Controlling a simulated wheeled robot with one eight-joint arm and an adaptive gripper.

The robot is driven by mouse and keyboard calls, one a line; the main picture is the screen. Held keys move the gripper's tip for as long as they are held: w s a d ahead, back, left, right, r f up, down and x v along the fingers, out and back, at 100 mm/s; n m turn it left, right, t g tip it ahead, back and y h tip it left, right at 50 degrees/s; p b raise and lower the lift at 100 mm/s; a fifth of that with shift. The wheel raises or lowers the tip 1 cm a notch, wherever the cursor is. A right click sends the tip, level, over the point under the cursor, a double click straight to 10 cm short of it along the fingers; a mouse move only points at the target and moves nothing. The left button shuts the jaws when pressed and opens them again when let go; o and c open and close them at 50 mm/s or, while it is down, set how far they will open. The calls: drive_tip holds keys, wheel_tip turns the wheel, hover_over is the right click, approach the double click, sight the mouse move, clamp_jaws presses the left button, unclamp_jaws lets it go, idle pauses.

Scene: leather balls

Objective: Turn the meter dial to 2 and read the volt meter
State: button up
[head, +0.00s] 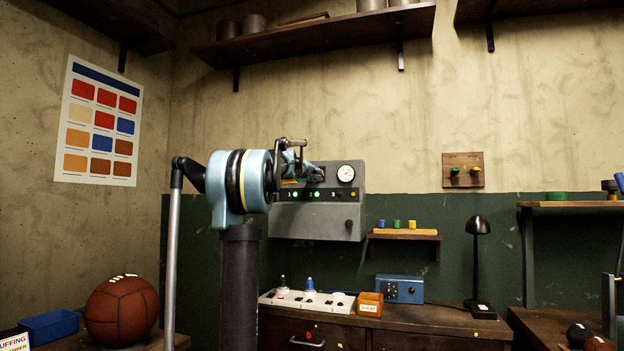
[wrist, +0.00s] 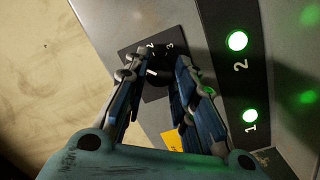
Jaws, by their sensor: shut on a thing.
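The meter dial is a black knob (wrist: 163,78) on a dark plate in the wrist view, with the numbers 2 and 3 showing near its far edge. A white mark shows between my fingers; which number it points to I cannot tell. My gripper (wrist: 160,62) has one finger on each side of the knob and is shut on it. In the head view my gripper (head: 312,173) covers the dial on the front of the grey wall box (head: 318,222). A round white-faced meter (head: 346,173) sits right of it on the box; its reading is too small to tell.
Green lamps 1 (wrist: 250,116) and 2 (wrist: 238,40) are lit; an orange lamp (head: 353,195) sits at the row's right end. A small shelf (head: 405,235) with coloured pieces is right of the box. A bench (head: 430,316) with a power strip (head: 300,299) stands below.

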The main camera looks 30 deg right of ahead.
drive_tip(key=shift+m+y, duration=0.6)
drive_tip(key=shift+m, duration=3.3)
drive_tip(key=o, duration=1.1)
drive_tip(key=shift+c, duration=0.2)
drive_tip(key=shift+a, duration=0.1)
drive_tip(key=f+v, duration=0.1)
drive_tip(key=v, duration=1)
drive_tip(key=shift+s+a+r, duration=0.25)
drive_tip(key=shift+a+r, duration=0.1)
drive_tip(key=shift+r, duration=0.15)
